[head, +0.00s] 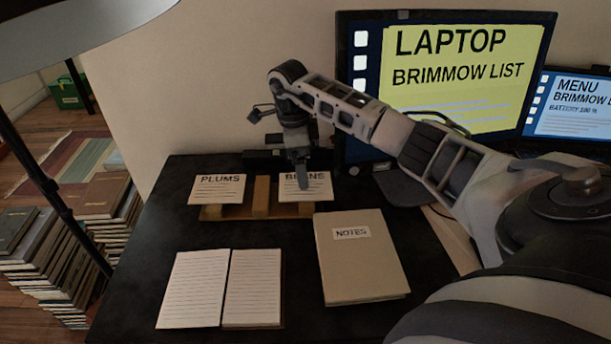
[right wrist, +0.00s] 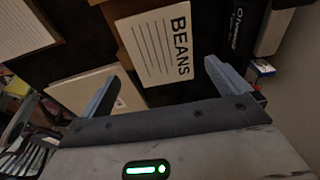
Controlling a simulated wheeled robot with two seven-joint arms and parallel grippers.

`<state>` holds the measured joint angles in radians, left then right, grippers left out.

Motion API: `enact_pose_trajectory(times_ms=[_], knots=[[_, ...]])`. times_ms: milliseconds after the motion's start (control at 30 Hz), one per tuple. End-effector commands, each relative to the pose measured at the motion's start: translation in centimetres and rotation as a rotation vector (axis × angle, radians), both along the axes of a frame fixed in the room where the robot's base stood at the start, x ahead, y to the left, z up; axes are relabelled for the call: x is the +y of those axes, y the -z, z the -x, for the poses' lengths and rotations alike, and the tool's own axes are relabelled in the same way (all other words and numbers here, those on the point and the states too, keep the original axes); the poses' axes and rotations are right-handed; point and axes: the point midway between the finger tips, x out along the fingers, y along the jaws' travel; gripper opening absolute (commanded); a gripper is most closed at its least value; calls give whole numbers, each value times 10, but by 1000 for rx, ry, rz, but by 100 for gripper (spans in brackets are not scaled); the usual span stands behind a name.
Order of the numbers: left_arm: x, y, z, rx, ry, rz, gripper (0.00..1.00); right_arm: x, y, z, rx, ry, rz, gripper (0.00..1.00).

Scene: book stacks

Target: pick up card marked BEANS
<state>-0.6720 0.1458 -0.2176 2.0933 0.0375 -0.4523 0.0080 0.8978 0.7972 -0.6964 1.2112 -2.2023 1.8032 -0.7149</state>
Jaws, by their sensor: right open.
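The BEANS card (head: 317,187) is a white lined card on the right part of a wooden stand (head: 261,206) on the dark desk. In the right wrist view the BEANS card (right wrist: 157,47) lies ahead of and between the fingers. My right gripper (head: 302,183) hangs over the card in the head view and covers part of its word. In the right wrist view my right gripper (right wrist: 165,84) is open, with its fingers apart and nothing held. I cannot tell whether a finger touches the card. My left gripper is not in view.
A PLUMS card (head: 217,189) sits on the stand's left part. A NOTES book (head: 358,262) and an open lined notebook (head: 253,287) lie in front. A monitor (head: 455,80) and a second screen (head: 577,106) stand behind right. Book stacks (head: 105,205) are on the floor left.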

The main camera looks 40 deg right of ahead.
Motion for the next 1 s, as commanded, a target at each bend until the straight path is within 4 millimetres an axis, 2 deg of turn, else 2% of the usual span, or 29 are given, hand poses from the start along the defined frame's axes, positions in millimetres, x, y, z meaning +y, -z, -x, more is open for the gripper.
enact_pose_trajectory(times_ms=[300, 600, 633, 733, 1000], knots=[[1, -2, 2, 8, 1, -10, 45, -5, 43, 2, 4, -1, -2, 100], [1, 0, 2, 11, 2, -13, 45, -6, 50, 2, -1, -1, -1, 100], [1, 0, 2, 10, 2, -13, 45, -6, 50, 2, -1, -1, -1, 97], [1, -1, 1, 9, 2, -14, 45, -6, 50, 2, 0, -1, 0, 69], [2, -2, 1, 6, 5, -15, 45, -6, 50, 2, 0, -1, 0, 69]])
